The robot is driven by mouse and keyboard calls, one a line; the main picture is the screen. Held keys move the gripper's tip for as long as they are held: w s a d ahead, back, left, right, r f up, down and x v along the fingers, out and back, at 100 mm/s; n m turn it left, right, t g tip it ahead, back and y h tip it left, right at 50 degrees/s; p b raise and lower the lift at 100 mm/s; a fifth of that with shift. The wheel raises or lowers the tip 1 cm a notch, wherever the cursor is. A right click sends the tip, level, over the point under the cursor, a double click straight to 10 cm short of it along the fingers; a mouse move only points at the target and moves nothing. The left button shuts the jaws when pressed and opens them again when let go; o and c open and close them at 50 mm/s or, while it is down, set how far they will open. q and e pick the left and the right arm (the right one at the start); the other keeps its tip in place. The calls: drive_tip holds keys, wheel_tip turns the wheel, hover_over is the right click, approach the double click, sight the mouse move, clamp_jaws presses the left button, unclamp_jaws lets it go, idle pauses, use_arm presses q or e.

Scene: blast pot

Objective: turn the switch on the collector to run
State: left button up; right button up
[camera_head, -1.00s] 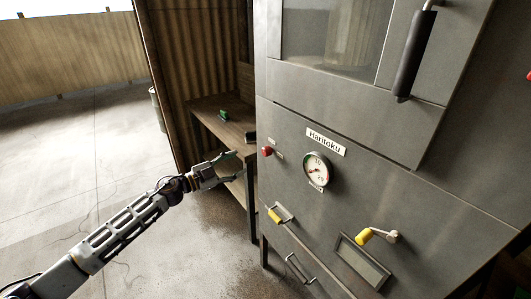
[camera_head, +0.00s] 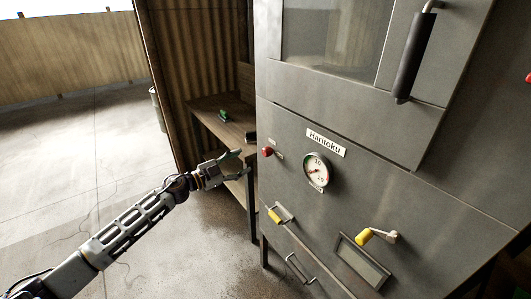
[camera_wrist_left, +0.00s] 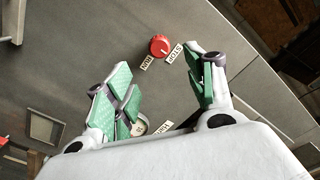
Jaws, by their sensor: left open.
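The collector is a large grey cabinet (camera_head: 400,175) filling the right of the head view. Its red round switch (camera_head: 267,152) sits on the front's left edge. In the left wrist view the red switch (camera_wrist_left: 160,45) has a RUN label (camera_wrist_left: 146,63) and a STOP label (camera_wrist_left: 175,52) beside it; I cannot tell which its pointer faces. My left gripper (camera_head: 241,164) is left of the switch, apart from it. In the wrist view its green-padded fingers (camera_wrist_left: 158,75) are open and empty, with the switch beyond them, between the tips. My right gripper is not in view.
A round gauge (camera_head: 317,169) is right of the switch, under a Haritoku nameplate (camera_head: 326,142). Lower are yellow-gripped handles (camera_head: 368,236) and a framed panel (camera_head: 361,263). A wooden shelf (camera_head: 215,112) stands behind my gripper. Open concrete floor (camera_head: 75,165) lies at left.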

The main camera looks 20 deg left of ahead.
sight(264, 152)
use_arm(q)
drive_tip(key=shift+p+x, duration=0.5)
drive_tip(key=shift+x, duration=4.8)
drive_tip(key=shift+w+d, duration=0.3)
drive_tip(key=shift+w, duration=0.1)
drive_tip(key=shift+w+d, duration=0.1)
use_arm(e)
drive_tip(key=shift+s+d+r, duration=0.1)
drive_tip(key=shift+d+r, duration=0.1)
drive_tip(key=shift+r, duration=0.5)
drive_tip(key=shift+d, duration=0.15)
use_arm(q)
drive_tip(key=shift+c, duration=1)
drive_tip(key=c, duration=0.8)
